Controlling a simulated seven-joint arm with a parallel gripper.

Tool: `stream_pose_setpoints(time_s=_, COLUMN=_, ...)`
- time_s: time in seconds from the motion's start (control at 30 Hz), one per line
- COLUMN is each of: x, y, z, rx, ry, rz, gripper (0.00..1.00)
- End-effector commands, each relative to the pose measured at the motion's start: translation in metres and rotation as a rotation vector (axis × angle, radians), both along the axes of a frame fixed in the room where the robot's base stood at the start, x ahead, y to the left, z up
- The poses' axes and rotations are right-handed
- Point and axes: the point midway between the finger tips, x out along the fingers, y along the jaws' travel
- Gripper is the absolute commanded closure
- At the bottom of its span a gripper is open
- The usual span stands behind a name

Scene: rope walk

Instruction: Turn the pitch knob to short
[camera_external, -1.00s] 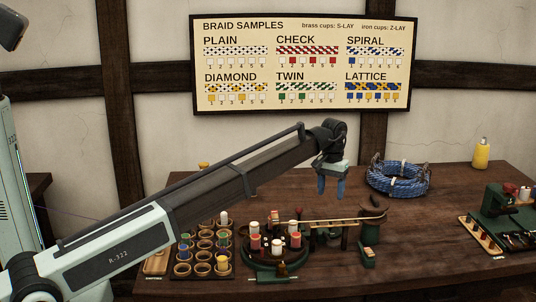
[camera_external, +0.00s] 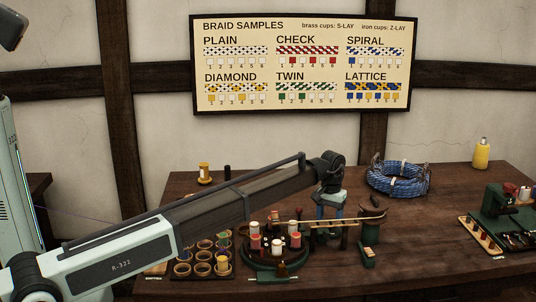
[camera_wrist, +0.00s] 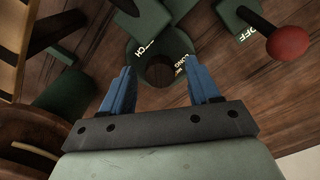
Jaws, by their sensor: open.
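My gripper (camera_external: 331,215) is low over the braiding machine in the external view, between its ring of spools and the green drum. In the wrist view its two blue fingers (camera_wrist: 158,78) are open and apart. Between and just ahead of them is a dark green round part with a dark centre, which appears to be the pitch knob (camera_wrist: 160,70). White lettering by it reads "LONG", and a partly covered label ends in "CH". I see no "SHORT" lettering, and contact with the fingers cannot be told. The knob cannot be made out in the external view.
A lever with a red ball (camera_wrist: 288,42) stands by an "OFF" label at the wrist view's upper right. Spools (camera_external: 277,245) stand left of my gripper. The green drum (camera_external: 370,233) is at its right. A blue rope coil (camera_external: 398,180) lies behind.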

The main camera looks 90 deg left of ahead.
Motion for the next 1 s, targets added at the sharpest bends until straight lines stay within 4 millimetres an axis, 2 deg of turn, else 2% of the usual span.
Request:
stream_pose_setpoints(time_s=0.1, x=0.0000, y=0.0000, z=0.0001, rx=0.000, ry=0.000, rz=0.000, gripper=0.39)
stream_pose_setpoints(time_s=0.7, x=-0.0001, y=0.0000, z=0.0002, rx=-0.001, ry=0.001, rz=0.000, gripper=0.95)
stream_pose_setpoints(time_s=1.0, x=-0.0001, y=0.0001, z=0.0002, rx=0.000, ry=0.000, rz=-0.052, gripper=0.95)
